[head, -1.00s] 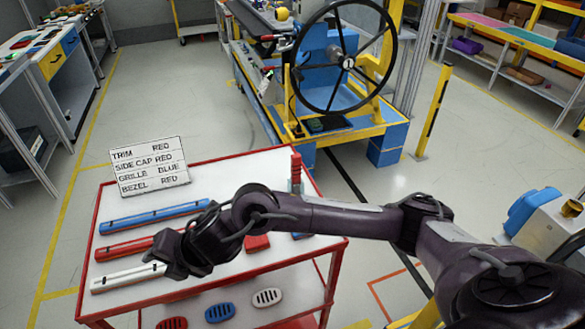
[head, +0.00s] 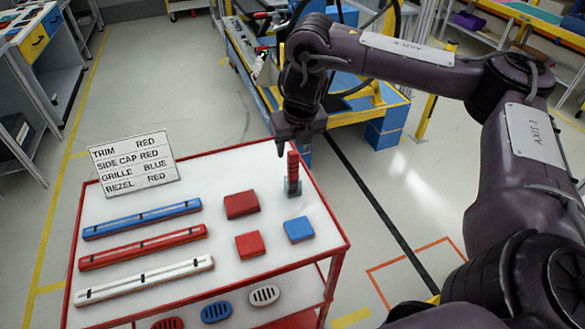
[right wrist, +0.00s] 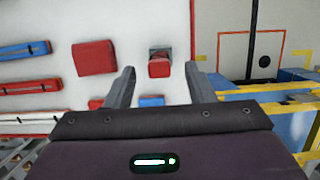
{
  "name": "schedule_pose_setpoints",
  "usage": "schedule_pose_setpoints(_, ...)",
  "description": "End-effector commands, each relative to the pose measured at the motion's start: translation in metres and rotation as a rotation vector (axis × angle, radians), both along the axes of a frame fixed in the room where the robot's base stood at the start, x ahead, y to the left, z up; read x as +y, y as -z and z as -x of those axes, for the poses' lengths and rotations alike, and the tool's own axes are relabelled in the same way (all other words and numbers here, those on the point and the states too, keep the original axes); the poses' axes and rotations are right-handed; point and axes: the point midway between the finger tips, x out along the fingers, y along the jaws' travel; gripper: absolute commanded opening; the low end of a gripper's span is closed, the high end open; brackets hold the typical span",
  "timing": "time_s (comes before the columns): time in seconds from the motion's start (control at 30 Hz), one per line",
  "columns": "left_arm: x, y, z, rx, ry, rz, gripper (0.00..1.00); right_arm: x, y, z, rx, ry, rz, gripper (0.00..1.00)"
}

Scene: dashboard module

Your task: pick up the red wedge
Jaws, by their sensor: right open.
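An upright red piece (head: 293,167), which looks like the red wedge, stands in a small grey-blue holder (head: 293,187) near the right edge of the white cart top (head: 190,205). My right gripper (head: 296,146) points down over it, the fingertips close to its top. In the right wrist view the fingers are open, and the red piece (right wrist: 159,68) shows in the gap, somewhat ahead of the tips. I cannot tell whether anything touches. My left gripper is not in view.
Two red blocks (head: 241,204) (head: 249,244) and a blue block (head: 298,229) lie nearby. Blue, red and white strips lie on the left, before a sign (head: 134,165). Oval grilles (head: 216,311) sit on the lower shelf. A blue and yellow fixture (head: 385,115) stands behind.

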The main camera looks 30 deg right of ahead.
Motion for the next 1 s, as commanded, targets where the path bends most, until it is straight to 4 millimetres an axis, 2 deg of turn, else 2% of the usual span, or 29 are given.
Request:
schedule_pose_setpoints(0.03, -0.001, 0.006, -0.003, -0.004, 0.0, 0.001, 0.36, 0.0, 0.01, -0.001, 0.002, 0.0, 0.0, 0.49)
schedule_pose_setpoints(0.27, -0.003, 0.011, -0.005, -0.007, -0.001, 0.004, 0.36, -0.002, 0.034, -0.006, 0.003, 0.0, 0.0, 0.49)
schedule_pose_setpoints(0.37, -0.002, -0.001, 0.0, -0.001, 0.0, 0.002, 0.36, -0.004, 0.044, -0.01, 0.002, 0.001, 0.001, 0.49)
schedule_pose_setpoints(0.5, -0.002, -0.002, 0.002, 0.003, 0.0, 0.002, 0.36, -0.005, 0.062, -0.015, 0.0, 0.001, 0.001, 0.49)
schedule_pose_setpoints(0.77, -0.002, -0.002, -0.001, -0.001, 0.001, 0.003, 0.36, -0.005, 0.067, -0.016, -0.002, 0.0, 0.0, 0.49)
schedule_pose_setpoints(1.0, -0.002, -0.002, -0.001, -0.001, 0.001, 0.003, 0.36, -0.005, 0.067, -0.016, -0.002, 0.001, 0.0, 0.2)
